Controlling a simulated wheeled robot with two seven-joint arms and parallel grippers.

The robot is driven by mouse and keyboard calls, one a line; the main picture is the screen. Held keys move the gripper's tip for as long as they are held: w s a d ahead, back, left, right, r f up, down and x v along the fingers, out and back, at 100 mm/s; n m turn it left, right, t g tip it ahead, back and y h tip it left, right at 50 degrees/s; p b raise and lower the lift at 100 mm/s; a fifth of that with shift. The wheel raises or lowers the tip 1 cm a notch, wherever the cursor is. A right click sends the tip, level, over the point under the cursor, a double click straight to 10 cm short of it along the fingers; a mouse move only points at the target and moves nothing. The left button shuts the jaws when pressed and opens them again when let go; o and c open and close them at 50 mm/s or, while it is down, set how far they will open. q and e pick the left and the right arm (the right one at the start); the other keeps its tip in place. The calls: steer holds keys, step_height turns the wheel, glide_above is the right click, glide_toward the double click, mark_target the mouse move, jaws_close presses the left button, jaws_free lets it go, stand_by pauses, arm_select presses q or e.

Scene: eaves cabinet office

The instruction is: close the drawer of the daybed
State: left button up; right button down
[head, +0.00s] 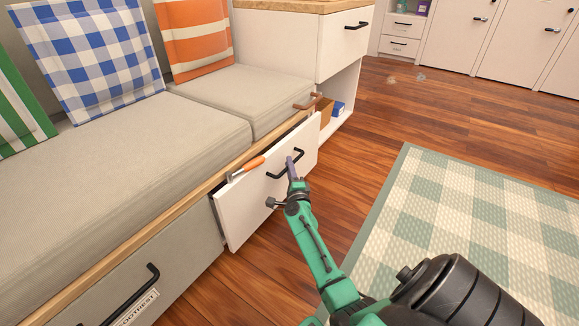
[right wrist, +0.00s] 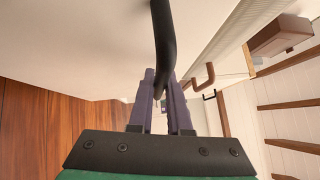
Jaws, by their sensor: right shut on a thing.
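The daybed (head: 150,165) has a white-fronted drawer (head: 243,205) that stands partly pulled out beneath the seat cushions. An orange-handled tool (head: 252,164) shows at its top edge. My right gripper (head: 291,168) is at the drawer's black bar handle (head: 272,177) and is shut on it. In the right wrist view the handle (right wrist: 162,35) runs down between the fingers of the gripper (right wrist: 162,92), close to the white front. Most of the drawer's inside is hidden. My left gripper is not in view.
A second front (head: 160,262) with a black handle and a label sits lower left. A white cabinet (head: 290,40) with an open shelf stands beyond the drawer. A checked rug (head: 470,215) lies on the wood floor at right. Floor between rug and daybed is clear.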

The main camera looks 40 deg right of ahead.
mark_target(280, 161)
steer(key=w, duration=0.1)
steer(key=w+a+b, duration=0.1)
steer(key=w, duration=0.1)
steer(key=shift+w+f, duration=0.1)
steer(key=shift+w, duration=0.1)
steer(key=shift+a, duration=0.1)
steer(key=c, duration=0.9)
jaws_free()
steer(key=shift+w, duration=0.1)
steer(key=shift+o, duration=0.2)
